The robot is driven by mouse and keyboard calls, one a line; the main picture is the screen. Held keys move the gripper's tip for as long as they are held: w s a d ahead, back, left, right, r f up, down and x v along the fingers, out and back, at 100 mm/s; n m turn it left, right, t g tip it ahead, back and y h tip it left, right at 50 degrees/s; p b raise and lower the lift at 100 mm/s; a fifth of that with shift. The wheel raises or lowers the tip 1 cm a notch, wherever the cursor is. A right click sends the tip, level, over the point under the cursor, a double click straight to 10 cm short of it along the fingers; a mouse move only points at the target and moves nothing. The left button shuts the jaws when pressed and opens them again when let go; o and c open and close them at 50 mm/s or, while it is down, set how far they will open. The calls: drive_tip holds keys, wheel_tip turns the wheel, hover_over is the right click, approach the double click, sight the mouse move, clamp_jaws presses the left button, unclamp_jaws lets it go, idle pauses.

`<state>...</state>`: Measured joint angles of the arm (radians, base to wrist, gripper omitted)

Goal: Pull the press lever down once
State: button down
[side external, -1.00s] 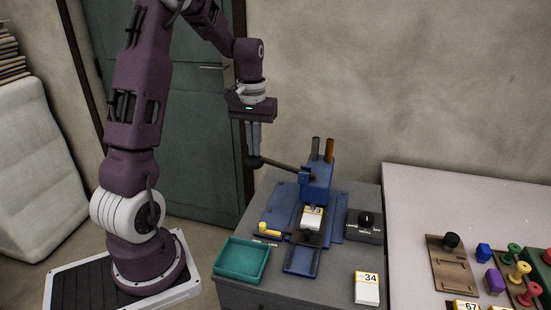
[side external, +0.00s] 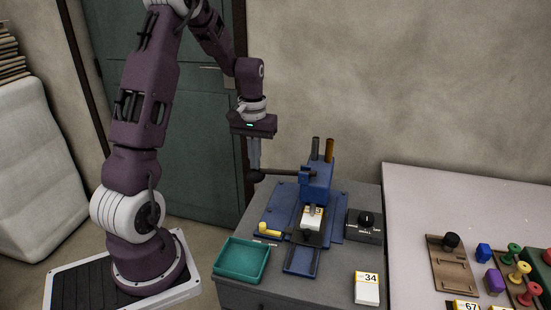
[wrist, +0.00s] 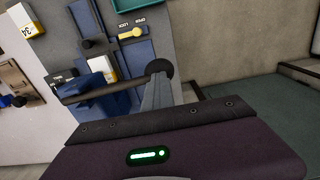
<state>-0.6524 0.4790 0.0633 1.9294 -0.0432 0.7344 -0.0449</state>
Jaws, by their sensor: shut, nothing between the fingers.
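The blue press (side external: 318,181) stands on the grey bench. Its dark lever (side external: 282,174) sticks out to the left, about level, and ends in a round black knob (side external: 256,176). My gripper (side external: 254,168) is shut and empty, pointing down, with its fingertips at the top of the knob; they appear to touch it. In the wrist view the knob (wrist: 160,68) shows just beyond my fingertips (wrist: 158,82), and the lever bar (wrist: 112,90) runs left to the press (wrist: 98,92). A white block with a yellow label (side external: 312,218) sits under the press head.
A green tray (side external: 242,260) and a yellow handle (side external: 270,230) lie in front of the press. A black dial box (side external: 365,226) is to its right. A white block marked 34 (side external: 367,288) stands near the front edge. A pale table (side external: 440,195) with several coloured pieces is at right.

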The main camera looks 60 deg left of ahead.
wheel_tip(320, 180, up, 7)
drive_tip(key=shift+r, duration=0.15)
idle(0.7)
drive_tip(key=shift+d, duration=0.1)
drive_tip(key=s+d+r+m+t, duration=0.25)
drive_tip(key=d+r, duration=0.45)
drive_tip(key=d, duration=0.5)
drive_tip(key=s+d+m+t, duration=0.3)
drive_tip(key=s+d+m, duration=0.3)
drive_tip(key=s+d, duration=0.6)
drive_tip(key=shift+s+d+r, duration=0.2)
drive_tip(key=shift+s+r, duration=0.25)
drive_tip(key=shift+s, duration=0.4)
drive_tip(key=shift+m, duration=0.25)
